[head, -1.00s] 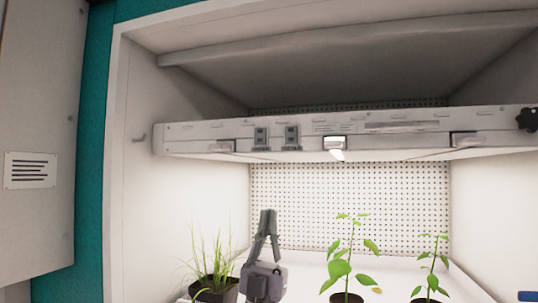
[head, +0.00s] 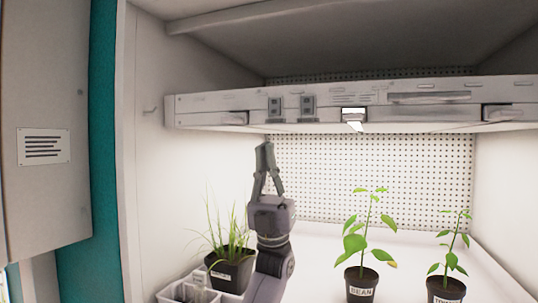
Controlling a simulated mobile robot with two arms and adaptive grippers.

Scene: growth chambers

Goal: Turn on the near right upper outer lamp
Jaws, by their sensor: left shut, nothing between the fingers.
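A grey lamp panel (head: 420,113) spans the growth chamber. Two small dark switches, a left one (head: 275,108) and a right one (head: 308,107), sit side by side on its front edge. A small part to their right (head: 354,115) glows white; similar parts at the left (head: 232,118) and right (head: 502,112) look unlit. I cannot tell which lamp is the near right upper outer one. My left gripper (head: 263,147) points up with its fingers shut and empty, appearing just below the panel and the left switch. My right gripper is out of view.
Below stand a grass pot (head: 230,268) by a white tray (head: 170,298), a bean pot (head: 361,283) and another potted plant (head: 446,288). The space under the panel's middle looks clear.

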